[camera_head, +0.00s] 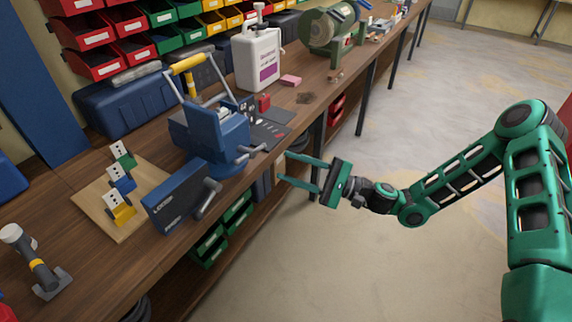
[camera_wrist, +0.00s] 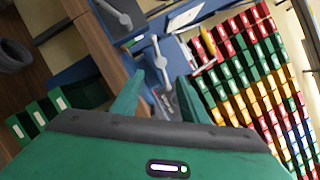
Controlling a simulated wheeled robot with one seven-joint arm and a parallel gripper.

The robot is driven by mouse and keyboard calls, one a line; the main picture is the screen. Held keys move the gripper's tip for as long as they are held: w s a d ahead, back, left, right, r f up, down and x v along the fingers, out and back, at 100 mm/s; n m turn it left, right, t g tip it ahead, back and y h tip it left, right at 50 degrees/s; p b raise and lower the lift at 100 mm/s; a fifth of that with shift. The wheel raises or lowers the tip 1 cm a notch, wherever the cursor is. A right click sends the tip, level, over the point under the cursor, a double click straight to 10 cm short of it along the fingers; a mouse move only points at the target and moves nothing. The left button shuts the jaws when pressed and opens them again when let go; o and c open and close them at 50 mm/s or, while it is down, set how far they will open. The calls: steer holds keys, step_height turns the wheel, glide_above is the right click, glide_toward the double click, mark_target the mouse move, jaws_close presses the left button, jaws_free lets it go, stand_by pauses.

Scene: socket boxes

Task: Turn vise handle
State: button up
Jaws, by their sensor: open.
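The blue vise (camera_head: 215,132) stands at the front edge of the wooden workbench in the head view. Its grey handle (camera_head: 252,150) sticks out at the front, towards my gripper (camera_head: 284,168). My gripper is open and empty, in front of the bench edge, with its fingers pointing at the vise. In the wrist view, the grey handle (camera_wrist: 159,62) shows beyond and between the two green fingertips (camera_wrist: 160,95). The handle looks apart from the fingers.
A blue box with a grey lever (camera_head: 178,196) stands left of the vise. Green bins (camera_head: 209,245) sit under the bench. The floor (camera_head: 330,260) before it is clear.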

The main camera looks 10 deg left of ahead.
mark_target(254, 155)
steer(key=s+a+r+m+t+h, duration=0.1)
steer(key=s+a+r+t+h, duration=0.15)
steer(key=t+h, duration=0.2)
steer(key=shift+t+y, duration=0.25)
steer(key=shift+t, duration=0.3)
steer(key=x, duration=0.9)
steer(key=shift+s+a+r, duration=0.15)
steer(key=shift+a+r, duration=0.05)
steer(key=shift+a, duration=0.2)
jaws_close()
